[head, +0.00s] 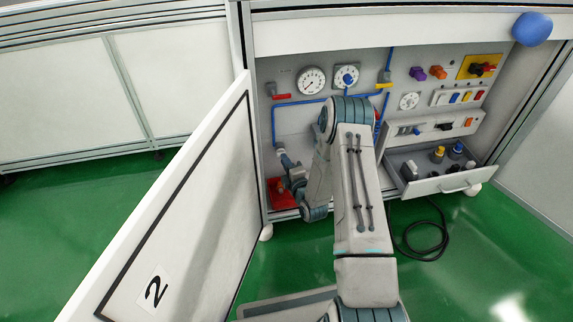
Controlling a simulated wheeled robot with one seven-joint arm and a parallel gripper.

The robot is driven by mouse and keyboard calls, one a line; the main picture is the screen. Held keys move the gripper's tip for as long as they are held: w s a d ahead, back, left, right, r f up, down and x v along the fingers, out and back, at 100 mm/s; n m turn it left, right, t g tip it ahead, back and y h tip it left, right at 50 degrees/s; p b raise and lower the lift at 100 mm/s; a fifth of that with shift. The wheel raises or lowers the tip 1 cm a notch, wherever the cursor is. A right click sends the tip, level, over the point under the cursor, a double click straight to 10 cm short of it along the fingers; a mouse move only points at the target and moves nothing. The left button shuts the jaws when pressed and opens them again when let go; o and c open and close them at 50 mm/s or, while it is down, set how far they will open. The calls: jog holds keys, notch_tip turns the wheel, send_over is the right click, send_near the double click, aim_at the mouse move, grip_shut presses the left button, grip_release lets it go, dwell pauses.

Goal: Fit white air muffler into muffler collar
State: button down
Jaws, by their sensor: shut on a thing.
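My arm reaches into the open cabinet and folds down to the left. My gripper (287,163) is at the cabinet's lower left, small and partly hidden by my own wrist. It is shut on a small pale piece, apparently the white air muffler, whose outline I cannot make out. The gripper is just below the lower end of the blue pipe (274,128), where the muffler collar seems to be. Whether the piece touches the collar, or is inside it, I cannot tell from here.
The cabinet door (185,190) stands open at the left. An open drawer (432,184) at the right holds a yellow piece (438,154), a blue-topped piece (457,149) and a whitish piece (410,170). A red block (281,196) lies below my gripper. A black cable (422,250) lies on the floor.

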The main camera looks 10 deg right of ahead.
jog(key=shift+w, duration=0.3)
jog(key=c, duration=1.3)
grip_release()
jog(key=shift+c, duration=0.2)
jog(key=s+d+p, duration=0.2)
jog(key=s+p, duration=0.2)
jog(key=s, duration=0.9)
jog(key=shift+s+d, duration=0.25)
jog(key=shift+d, duration=0.1)
jog(key=shift+f, duration=0.1)
